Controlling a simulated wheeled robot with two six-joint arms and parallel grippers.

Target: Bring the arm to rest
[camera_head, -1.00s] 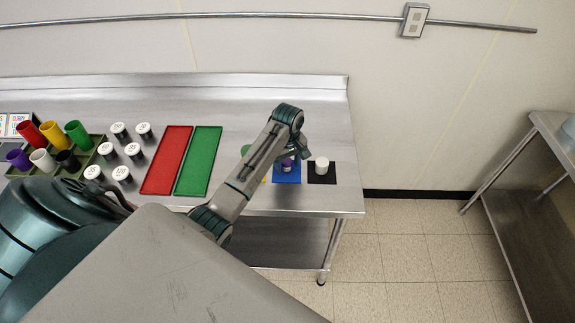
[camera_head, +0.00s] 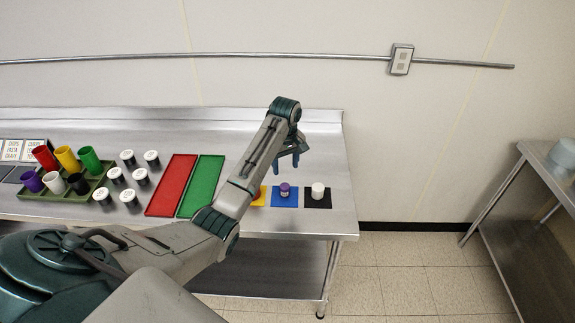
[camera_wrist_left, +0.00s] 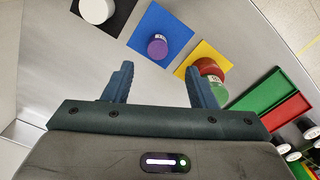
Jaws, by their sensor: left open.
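My left gripper (camera_head: 288,163) is open and empty above the right part of the steel table. In the left wrist view its two fingers (camera_wrist_left: 158,78) stand apart with nothing between them. Below it, a purple-topped jar (camera_head: 285,189) stands on a blue mat (camera_head: 293,202). To its right, a white-topped jar (camera_head: 318,190) stands on a black mat (camera_head: 325,204). A yellow mat (camera_wrist_left: 212,55) holds a red-topped item (camera_wrist_left: 209,68) and a green one (camera_wrist_left: 215,88); in the head view my arm mostly hides them. My right gripper is not in view.
A red tray (camera_head: 172,185) and a green tray (camera_head: 202,185) lie left of my arm. Several white-lidded jars (camera_head: 140,177) and a rack of coloured cups (camera_head: 88,160) stand further left. Another steel table (camera_head: 545,165) is at the far right, past open floor.

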